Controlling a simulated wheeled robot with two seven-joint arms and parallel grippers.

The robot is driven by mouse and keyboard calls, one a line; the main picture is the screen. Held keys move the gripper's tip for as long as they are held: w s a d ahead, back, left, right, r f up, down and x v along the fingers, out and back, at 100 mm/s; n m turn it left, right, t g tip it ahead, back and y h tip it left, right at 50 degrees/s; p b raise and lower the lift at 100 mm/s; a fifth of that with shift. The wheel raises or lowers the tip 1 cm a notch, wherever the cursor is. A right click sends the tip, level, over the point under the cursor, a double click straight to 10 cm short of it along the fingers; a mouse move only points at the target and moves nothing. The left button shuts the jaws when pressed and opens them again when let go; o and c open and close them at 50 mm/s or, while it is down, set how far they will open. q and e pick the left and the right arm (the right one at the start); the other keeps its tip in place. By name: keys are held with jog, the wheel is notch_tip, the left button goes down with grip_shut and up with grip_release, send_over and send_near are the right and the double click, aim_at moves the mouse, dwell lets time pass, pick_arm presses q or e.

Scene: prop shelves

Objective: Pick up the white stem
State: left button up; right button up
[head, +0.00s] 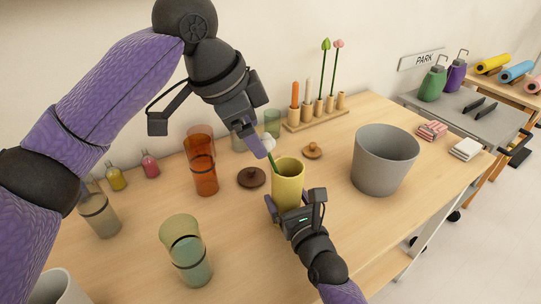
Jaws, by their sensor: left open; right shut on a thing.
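The white stem (269,144) has a white head and a green stalk that leans in the yellow cup (289,180). The stalk's lower end is hidden inside the cup. My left gripper (262,149) is open and comes down from above at the white head; its purple fingertip overlaps the head in view. I cannot tell whether they touch. My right gripper (294,209) is shut on the yellow cup from the front, and the cup is upright. I cannot tell whether the cup's base rests on the table.
A wooden rack (331,118) with candles and two stems stands at the back. A grey bin (386,160) is to the right, and amber glasses (203,172) are to the left. A dark lid (251,178) and a small wooden lid (312,151) lie near the cup.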

aim_at(268, 148)
pick_arm(q)
jog(key=x, duration=0.5)
jog(key=shift+w+d, duration=0.2)
jog(key=shift+w, duration=0.1)
grip_shut()
